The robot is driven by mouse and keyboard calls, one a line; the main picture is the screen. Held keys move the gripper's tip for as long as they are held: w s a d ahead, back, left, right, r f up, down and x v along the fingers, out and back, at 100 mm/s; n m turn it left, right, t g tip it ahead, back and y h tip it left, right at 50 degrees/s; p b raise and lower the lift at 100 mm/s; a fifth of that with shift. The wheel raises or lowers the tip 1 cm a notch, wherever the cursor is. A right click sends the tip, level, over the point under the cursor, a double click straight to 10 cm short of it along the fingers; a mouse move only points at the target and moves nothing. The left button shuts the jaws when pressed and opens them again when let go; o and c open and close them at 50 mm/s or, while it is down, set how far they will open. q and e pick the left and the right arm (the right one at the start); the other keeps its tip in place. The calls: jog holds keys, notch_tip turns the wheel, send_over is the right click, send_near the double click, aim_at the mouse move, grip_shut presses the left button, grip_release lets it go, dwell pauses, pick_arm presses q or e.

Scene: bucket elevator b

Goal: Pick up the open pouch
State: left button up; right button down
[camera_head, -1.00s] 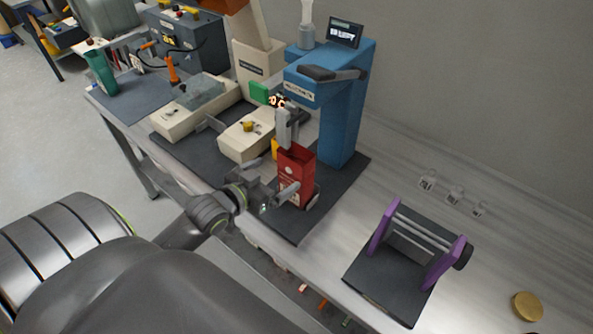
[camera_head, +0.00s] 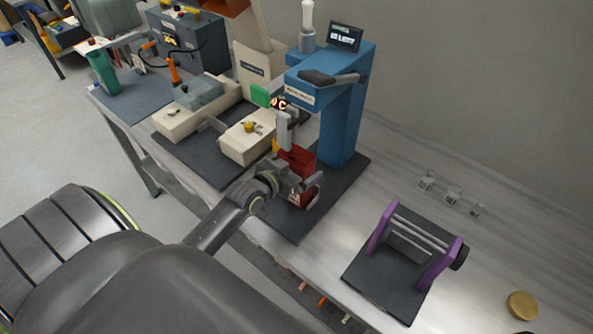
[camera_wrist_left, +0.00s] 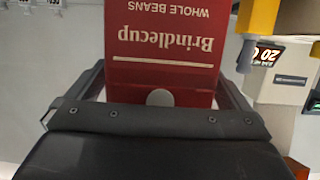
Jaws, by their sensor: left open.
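The open pouch (camera_head: 299,160) is red and stands upright under the spout of the blue machine, on a dark mat. In the left wrist view the pouch (camera_wrist_left: 165,45) shows upside-down lettering, "Brindlecup" and "Whole Beans", and a pale round spot. My left gripper (camera_head: 297,191) is open at the lower part of the pouch. In the head view it hides part of the pouch's front. In the wrist view its fingers lie on either side of the pouch; I cannot tell whether they touch it. My right gripper is not in view.
The blue machine (camera_head: 342,110) stands right behind the pouch, with a grey spout close above it. A cream machine (camera_head: 247,140) is to the left. A purple-sided roller stand (camera_head: 409,247) and a brass disc (camera_head: 522,305) are to the right. Bare bench lies between.

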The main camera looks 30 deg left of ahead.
pick_arm(q)
jog(key=shift+c, duration=0.3)
jog(key=c, duration=0.6)
jog(key=shift+r, duration=0.15)
